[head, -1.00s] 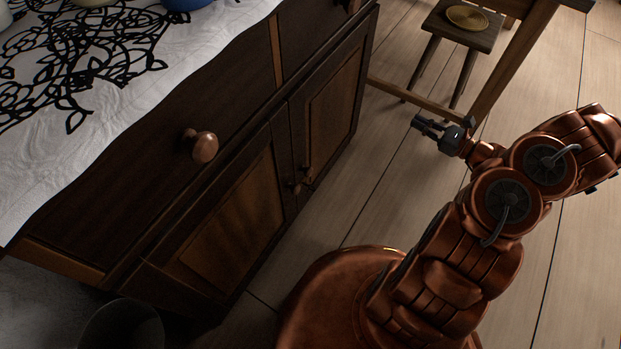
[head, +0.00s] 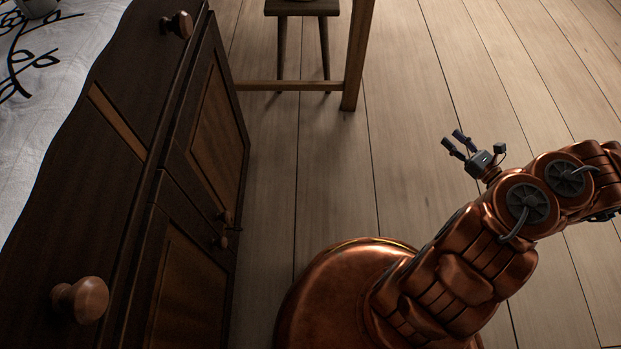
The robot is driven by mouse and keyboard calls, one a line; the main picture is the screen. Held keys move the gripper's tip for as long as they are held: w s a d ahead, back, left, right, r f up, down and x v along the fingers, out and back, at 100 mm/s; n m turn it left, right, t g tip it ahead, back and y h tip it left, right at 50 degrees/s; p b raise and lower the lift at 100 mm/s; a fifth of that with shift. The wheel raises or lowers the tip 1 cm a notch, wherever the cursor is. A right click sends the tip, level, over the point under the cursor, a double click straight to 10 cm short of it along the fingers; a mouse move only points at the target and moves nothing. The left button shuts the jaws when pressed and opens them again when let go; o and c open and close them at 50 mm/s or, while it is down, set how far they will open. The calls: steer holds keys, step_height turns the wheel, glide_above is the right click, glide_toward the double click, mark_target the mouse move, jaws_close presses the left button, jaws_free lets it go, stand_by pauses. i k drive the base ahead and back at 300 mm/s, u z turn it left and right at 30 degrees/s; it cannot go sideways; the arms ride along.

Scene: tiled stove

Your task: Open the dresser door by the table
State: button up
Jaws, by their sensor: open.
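The dark wooden dresser (head: 120,120) stands along the left of the head view. Its far door (head: 214,125), the one nearer the table, is shut and has a small knob (head: 226,216) at its lower corner. The near door (head: 185,290) is also shut, with its own small knob (head: 220,242) close beside the first. My gripper (head: 454,142) is open and empty over the floor, well to the right of the dresser and touching nothing. The table (head: 358,60) shows only as a leg and a low rail at the top.
A stool (head: 302,8) stands by the table leg. Two drawer knobs, one near (head: 82,300) and one far (head: 178,24), stick out from the dresser front. A white patterned cloth (head: 60,70) covers its top. The plank floor between dresser and gripper is clear.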

mark_target(206, 150)
steer(key=z, duration=0.3)
steer(key=k, duration=0.75)
steer(key=u, duration=2.1)
